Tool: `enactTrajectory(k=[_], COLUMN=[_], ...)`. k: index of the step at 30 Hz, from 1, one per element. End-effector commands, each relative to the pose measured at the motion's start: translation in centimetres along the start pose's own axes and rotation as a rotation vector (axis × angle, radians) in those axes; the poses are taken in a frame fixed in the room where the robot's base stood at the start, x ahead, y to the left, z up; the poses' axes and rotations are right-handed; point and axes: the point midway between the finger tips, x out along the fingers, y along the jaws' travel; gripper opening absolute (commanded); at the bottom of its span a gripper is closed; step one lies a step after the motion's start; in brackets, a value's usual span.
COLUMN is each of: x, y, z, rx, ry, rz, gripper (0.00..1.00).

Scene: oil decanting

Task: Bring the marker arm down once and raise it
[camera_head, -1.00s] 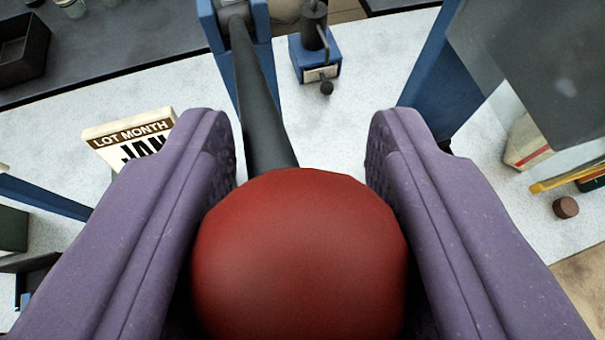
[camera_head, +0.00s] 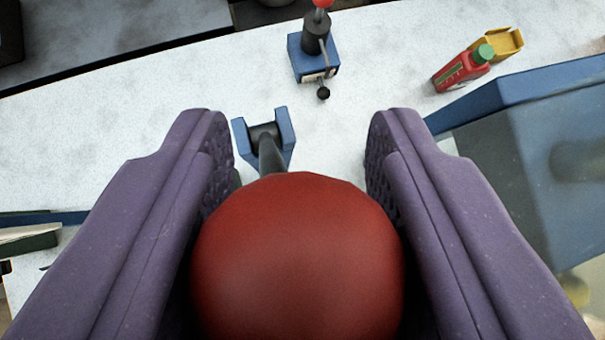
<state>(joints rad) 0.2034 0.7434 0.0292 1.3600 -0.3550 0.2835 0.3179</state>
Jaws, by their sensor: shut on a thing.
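My gripper (camera_head: 297,225) has two purple fingers, one on each side of a large red ball knob (camera_head: 297,260), and is shut on it. The knob sits on the end of the marker arm, a dark tapered lever (camera_head: 271,157). Little of the lever shows; it is seen nearly end-on behind the knob. Its far end sits in a blue forked bracket (camera_head: 285,130). The knob hides most of the lever and what lies under it.
A small blue device (camera_head: 303,57) with a dark post and red top stands beyond the bracket. A red bottle with a green cap (camera_head: 460,70) and a yellow holder (camera_head: 505,43) are at upper right. A large blue-grey structure (camera_head: 530,160) fills the right side. White bench shows between.

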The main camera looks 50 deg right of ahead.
Motion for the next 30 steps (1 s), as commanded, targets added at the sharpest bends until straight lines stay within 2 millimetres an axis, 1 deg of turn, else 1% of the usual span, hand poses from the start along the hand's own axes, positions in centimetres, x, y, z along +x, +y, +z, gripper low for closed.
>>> enactTrajectory(k=[6,21,22,23,24,25,30], x=[0.3,0.4,0.4,0.4,0.4,0.39,0.37], y=[-0.31,-0.39,-0.39,-0.38,-0.37,-0.35,-0.31], z=[-0.75,-0.84,-0.83,-0.83,-0.83,-0.84,-0.85], rx=[-0.001,-0.001,-0.001,-0.001,-0.001,-0.001,-0.001], ry=[0.002,0.0,0.0,0.0,0.0,-0.001,-0.001], rz=[-0.002,-0.002,-0.002,-0.002,-0.002,-0.002,-0.001], gripper=[0.0,0.0,0.49,0.56,0.65,0.67,0.67])
